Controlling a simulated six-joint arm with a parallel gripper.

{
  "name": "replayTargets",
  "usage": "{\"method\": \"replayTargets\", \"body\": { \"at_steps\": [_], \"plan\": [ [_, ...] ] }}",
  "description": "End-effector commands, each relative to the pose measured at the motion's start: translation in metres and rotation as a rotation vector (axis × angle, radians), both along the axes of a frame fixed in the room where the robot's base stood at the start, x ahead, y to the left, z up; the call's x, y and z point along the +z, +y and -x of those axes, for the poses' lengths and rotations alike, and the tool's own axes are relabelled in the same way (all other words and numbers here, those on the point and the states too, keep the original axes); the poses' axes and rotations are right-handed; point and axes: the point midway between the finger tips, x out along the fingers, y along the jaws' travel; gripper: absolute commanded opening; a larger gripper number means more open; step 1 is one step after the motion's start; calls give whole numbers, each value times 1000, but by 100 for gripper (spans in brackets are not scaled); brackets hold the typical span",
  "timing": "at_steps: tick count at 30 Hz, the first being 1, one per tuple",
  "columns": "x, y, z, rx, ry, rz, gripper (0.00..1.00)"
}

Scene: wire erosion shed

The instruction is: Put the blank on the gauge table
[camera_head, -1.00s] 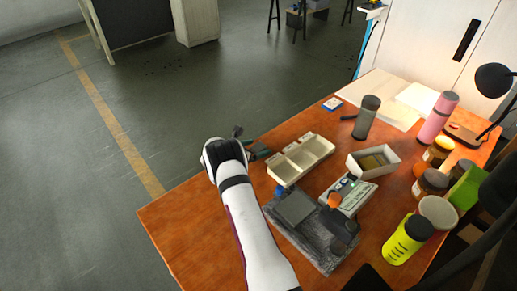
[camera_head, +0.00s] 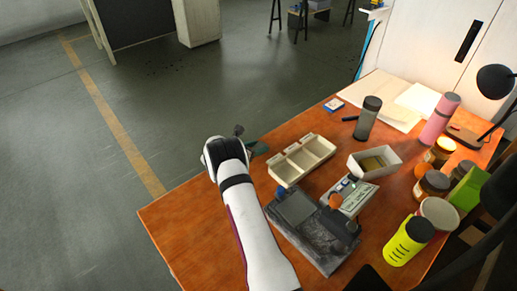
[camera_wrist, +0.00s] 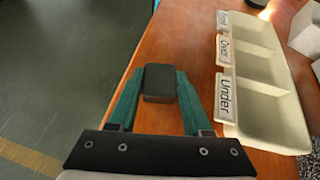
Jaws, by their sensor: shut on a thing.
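My gripper (camera_wrist: 160,88) has green fingers shut on the blank (camera_wrist: 160,82), a small dark grey block, in the wrist view. The block is held over the orange table top, left of the sorting tray. In the head view a green part of my gripper (camera_head: 260,148) shows at the tray's left end; my arm hides most of the rest, and I cannot make out the blank there. The gauge table (camera_head: 296,207) appears to be the square grey plate on the dark stone base, nearer the camera than the tray, with nothing visible on it.
The cream tray (camera_head: 283,178) has three compartments; one label reads "Under" in the wrist view. A gauge readout box (camera_head: 353,194), an open box (camera_head: 358,168), a grey flask (camera_head: 367,118) and several jars stand to the right. The table's left edge runs close to my gripper.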

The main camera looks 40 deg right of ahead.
Motion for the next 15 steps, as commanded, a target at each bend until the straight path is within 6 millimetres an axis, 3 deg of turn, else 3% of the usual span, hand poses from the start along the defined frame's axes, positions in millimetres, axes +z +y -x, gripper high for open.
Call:
{"method": "replayTargets", "body": {
  "at_steps": [6, 11, 15],
  "plan": [
    [59, 0, -1, 0, -6, 3, 0],
    [88, 1, 2, -8, -4, 1, 0],
    [99, 13, 32, -84, 0, 1, 0]
  ]
}}
